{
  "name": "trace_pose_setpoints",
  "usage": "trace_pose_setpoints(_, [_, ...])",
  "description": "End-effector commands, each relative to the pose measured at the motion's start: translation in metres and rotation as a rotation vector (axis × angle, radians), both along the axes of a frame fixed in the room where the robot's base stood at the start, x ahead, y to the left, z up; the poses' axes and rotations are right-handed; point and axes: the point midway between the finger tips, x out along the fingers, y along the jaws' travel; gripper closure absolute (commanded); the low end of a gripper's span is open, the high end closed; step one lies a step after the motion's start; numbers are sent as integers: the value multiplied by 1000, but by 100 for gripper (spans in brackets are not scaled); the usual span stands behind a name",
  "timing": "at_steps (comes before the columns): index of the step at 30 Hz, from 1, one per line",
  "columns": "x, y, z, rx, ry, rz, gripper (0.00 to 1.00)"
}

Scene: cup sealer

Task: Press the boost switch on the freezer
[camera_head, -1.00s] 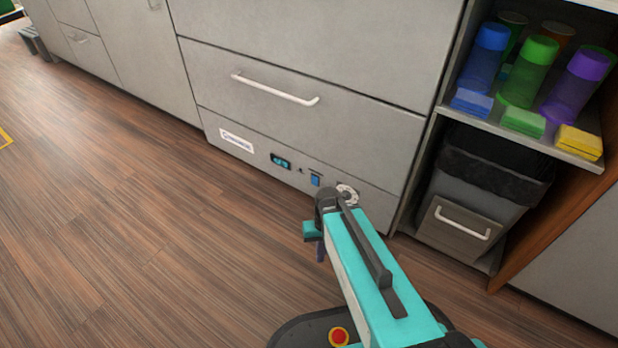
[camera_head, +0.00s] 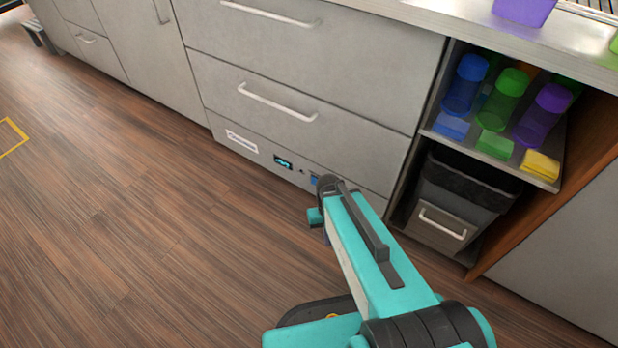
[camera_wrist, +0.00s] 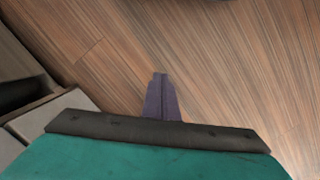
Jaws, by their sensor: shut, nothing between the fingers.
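The freezer is the grey drawer unit (camera_head: 300,62) in the middle of the head view, with a control strip along its bottom. On that strip are a small lit display (camera_head: 283,162) and a blue switch (camera_head: 314,180), partly hidden behind my arm's end. The dial seen earlier to the right of the switch is now hidden by my arm. My gripper (camera_wrist: 161,78) is shut and empty in the wrist view, over bare wooden floor. In the head view it is mostly hidden under the arm. I cannot tell whether it touches the freezer.
A grey bin (camera_head: 455,205) stands in an open bay to the right of the freezer. Above it a shelf (camera_head: 470,150) holds coloured bottles and sponges. A countertop (camera_head: 470,18) runs above.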

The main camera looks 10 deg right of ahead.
Motion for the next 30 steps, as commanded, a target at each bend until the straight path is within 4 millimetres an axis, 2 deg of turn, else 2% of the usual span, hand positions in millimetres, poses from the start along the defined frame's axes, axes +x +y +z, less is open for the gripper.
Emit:
trace_pose_setpoints(1, [-4,0,15,0,7,0,100])
trace_pose_setpoints(30, [-71,0,132,0,133,0,100])
